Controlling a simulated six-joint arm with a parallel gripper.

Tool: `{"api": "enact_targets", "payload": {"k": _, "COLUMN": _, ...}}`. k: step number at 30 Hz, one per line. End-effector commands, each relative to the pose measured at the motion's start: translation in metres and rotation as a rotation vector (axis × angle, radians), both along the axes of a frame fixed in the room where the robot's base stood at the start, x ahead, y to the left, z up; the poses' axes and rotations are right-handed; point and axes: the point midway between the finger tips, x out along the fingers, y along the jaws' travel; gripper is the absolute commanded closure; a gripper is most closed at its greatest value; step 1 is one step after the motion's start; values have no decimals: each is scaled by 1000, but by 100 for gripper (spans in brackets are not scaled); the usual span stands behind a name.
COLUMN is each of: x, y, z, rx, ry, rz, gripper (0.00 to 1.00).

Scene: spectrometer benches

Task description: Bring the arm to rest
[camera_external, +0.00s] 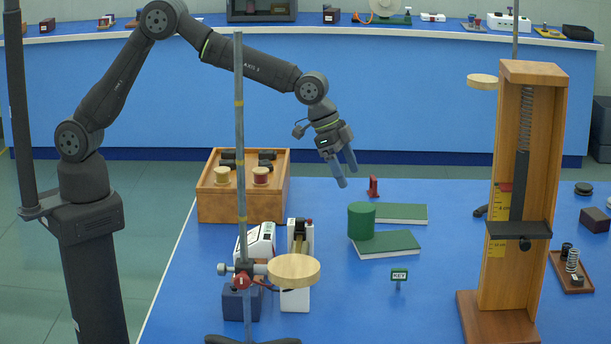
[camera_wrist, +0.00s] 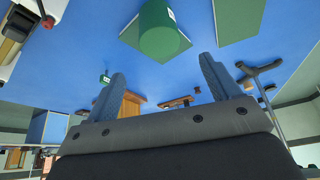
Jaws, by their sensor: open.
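My gripper (camera_external: 347,170) hangs in the air above the blue table (camera_external: 330,210), pointing down and a little to the right. Its two fingers are apart with nothing between them. In the wrist view the open fingers of my gripper (camera_wrist: 160,88) show against the table and the room. A green cylinder (camera_external: 361,222) stands on the table below and to the right of the fingers, apart from them. It also shows in the wrist view (camera_wrist: 158,32), beyond the fingers.
Two green books (camera_external: 388,245) lie near the cylinder. A wooden box (camera_external: 235,205) with spools stands left. A metal stand with a round wooden plate (camera_external: 293,269) rises in front. A tall wooden spring frame (camera_external: 490,270) stands right. A small green sign (camera_external: 399,275) stands on the table.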

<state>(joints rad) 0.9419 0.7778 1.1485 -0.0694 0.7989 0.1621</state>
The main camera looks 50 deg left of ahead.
Motion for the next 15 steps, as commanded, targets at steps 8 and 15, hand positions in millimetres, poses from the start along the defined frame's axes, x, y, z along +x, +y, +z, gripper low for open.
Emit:
{"api": "enact_targets", "payload": {"k": 8, "x": 0, "y": 0, "z": 0, "rx": 0, "ry": 0, "rz": 0, "gripper": 19}}
{"api": "enact_targets", "payload": {"k": 15, "x": 4, "y": -7, "z": -17, "rx": 0, "ry": 0, "rz": 0, "gripper": 19}}
